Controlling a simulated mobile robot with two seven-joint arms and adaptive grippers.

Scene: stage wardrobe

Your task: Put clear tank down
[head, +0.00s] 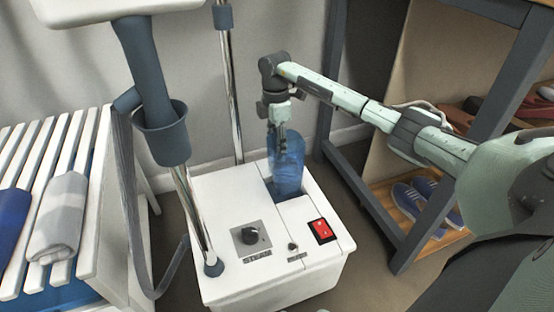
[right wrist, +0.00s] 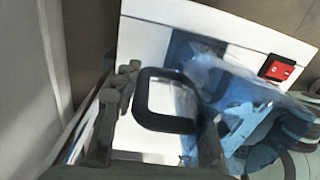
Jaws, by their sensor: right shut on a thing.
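The clear tank (head: 287,168) is a see-through blue bottle, held upright at the back of the white steamer base (head: 225,215). Its lower end overlaps the dark blue recess in the base top; I cannot tell whether it rests on the bottom. My right gripper (head: 279,128) is above the tank, shut on its top. In the right wrist view the tank (right wrist: 235,95) lies beside a dark loop handle (right wrist: 141,100), with the right gripper's fingers (right wrist: 160,130) around the handle. My left gripper is not in view.
The base carries a dark knob (head: 250,236), a red switch (head: 321,231) and chrome poles (head: 230,100). A grey hose (head: 127,200) hangs at its left. A white slatted bench (head: 85,160) with folded towels stands left. A shoe rack (head: 415,205) stands right.

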